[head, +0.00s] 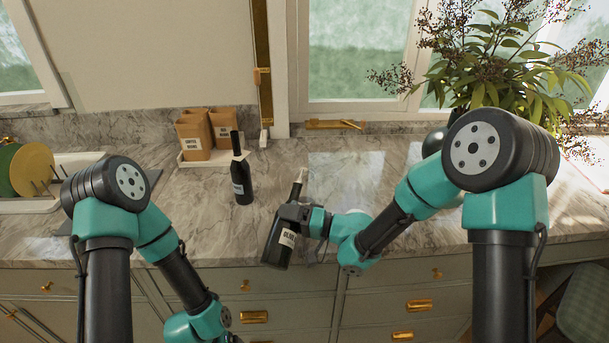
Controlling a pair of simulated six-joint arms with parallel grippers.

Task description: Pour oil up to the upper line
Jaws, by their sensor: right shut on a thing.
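A dark bottle with a pale label (287,239) is in my right gripper (290,214), slightly tilted, at the counter's front edge. My right gripper is shut around its upper body. A second dark bottle with a white label (241,186) stands upright on the counter (205,215), to the left of the held one and apart from it. My left arm hangs in front of the drawers at the lower left, and its gripper is out of the frame. No fill line can be made out on either bottle.
A dish rack (40,205) with plates is at the far left. A leafy plant (505,70) stands at the back right. The counter between the standing bottle and the rack is mostly clear.

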